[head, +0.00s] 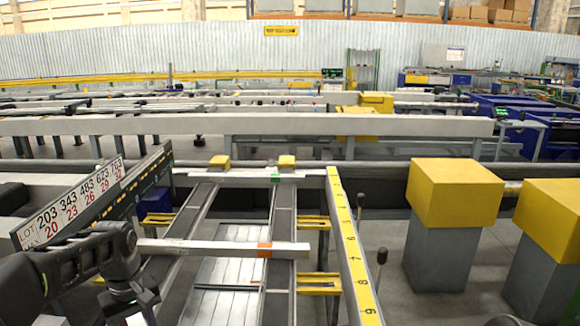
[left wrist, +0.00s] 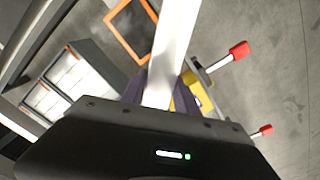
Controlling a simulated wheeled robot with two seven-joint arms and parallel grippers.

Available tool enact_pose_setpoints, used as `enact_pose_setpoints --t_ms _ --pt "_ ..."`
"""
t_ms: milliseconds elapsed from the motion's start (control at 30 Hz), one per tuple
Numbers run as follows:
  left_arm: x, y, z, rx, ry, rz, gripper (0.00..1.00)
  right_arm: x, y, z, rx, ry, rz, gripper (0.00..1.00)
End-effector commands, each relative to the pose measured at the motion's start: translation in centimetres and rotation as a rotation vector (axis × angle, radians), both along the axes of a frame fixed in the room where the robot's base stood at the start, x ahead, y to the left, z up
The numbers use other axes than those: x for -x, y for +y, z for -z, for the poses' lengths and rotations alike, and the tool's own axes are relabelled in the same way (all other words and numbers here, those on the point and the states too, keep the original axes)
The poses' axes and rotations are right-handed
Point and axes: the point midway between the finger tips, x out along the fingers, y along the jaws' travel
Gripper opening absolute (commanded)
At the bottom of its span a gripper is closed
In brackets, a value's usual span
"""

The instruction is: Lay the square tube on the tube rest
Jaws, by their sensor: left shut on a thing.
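A silver square tube (head: 205,246) with an orange band runs level across the head view. Its left end is at my left gripper (head: 134,248), which is shut on it. In the left wrist view the tube (left wrist: 174,45) extends up and away from the left gripper (left wrist: 160,98). In the head view the tube crosses in front of two long rails (head: 283,215), which look like the tube rest; I cannot tell whether it touches them. A second tube (head: 235,175) with a green band lies across the rails farther back. My right gripper is not in view.
Yellow blocks (head: 219,161) stand at the rails' far ends. A yellow numbered scale (head: 351,245) runs right of them, a lot sign (head: 70,205) left. Yellow-capped grey posts (head: 455,195) stand at right. Red-tipped levers (left wrist: 238,50) show in the left wrist view.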

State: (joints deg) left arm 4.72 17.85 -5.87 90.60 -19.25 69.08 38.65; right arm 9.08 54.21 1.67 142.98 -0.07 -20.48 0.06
Motion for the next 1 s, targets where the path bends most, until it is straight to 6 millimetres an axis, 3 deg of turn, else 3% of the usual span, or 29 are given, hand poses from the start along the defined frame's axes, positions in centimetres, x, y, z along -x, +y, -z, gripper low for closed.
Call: enact_pose_setpoints --t_ms 233,500,667,1000 --pt "-1.7 -7.2 3.1 0.001 -0.001 0.527 0.0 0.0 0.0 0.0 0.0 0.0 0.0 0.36" --pt "-1.6 -13.1 5.1 0.0 -0.003 0.716 0.0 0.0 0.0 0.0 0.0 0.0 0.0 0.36" --pt "-1.6 -14.3 5.1 0.0 -0.004 0.741 0.0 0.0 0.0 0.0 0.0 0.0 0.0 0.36" --pt "-1.6 -14.4 5.1 0.0 -0.004 0.74 0.0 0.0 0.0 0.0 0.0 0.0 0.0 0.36"
